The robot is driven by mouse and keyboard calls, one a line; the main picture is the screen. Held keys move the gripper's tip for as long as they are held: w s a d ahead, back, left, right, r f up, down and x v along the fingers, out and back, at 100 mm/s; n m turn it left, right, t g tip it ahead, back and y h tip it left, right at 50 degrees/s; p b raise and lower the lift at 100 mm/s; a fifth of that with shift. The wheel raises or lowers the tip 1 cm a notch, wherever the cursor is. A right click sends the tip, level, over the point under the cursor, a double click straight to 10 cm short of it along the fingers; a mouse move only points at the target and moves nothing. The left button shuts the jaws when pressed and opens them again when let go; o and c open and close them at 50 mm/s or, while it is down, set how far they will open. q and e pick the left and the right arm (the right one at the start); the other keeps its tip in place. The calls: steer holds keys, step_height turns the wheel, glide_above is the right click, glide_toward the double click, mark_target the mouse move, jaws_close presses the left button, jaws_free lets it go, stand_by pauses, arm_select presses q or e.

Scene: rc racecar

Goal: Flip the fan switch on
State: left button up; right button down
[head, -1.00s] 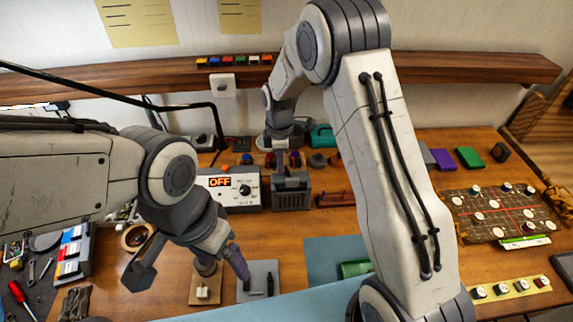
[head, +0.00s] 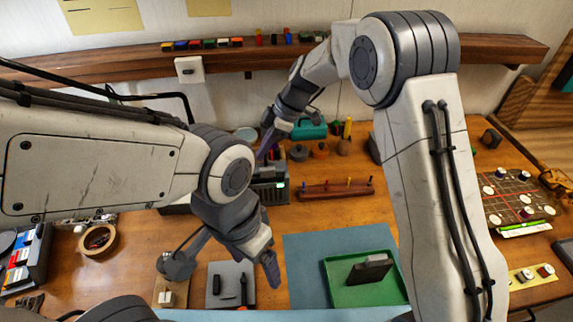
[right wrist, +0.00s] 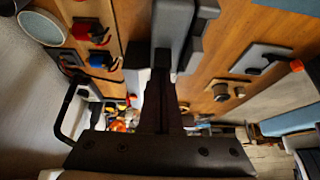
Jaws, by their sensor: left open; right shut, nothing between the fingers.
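A dark grey slatted box (head: 268,192), which looks like the fan unit, stands at the back middle of the bench. A small green light shows on its front right. Its switch cannot be made out. My right gripper (head: 263,152) is shut and empty, its tip pointing down at the box's top left; I cannot tell if it touches. In the right wrist view the shut fingers (right wrist: 162,90) reach toward a grey block. My left gripper (head: 224,268) is open and empty, above the front of the bench near a grey plate (head: 218,298).
A green tray (head: 340,296) with a dark block lies on a blue mat (head: 300,250). A wooden rack (head: 335,190) stands right of the box. A tape roll (head: 98,240) lies at left.

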steer(key=f+y+b, duration=0.1)
steer(key=b, duration=0.2)
steer(key=shift+w+d, duration=0.1)
steer(key=shift+d, duration=0.25)
steer(key=shift+r+y+p, duration=0.3)
steer(key=shift+r+y, duration=0.1)
steer(key=shift+r, duration=0.1)
arm_select(q)
steer(key=f, duration=0.4)
steer(key=shift+d, duration=0.25)
steer(key=shift+w, duration=0.1)
arm_select(e)
steer(key=shift+r, duration=0.2)
steer(key=shift+r+p, duration=0.3)
steer(key=shift+r, duration=0.35)
arm_select(q)
steer(key=shift+r, duration=0.2)
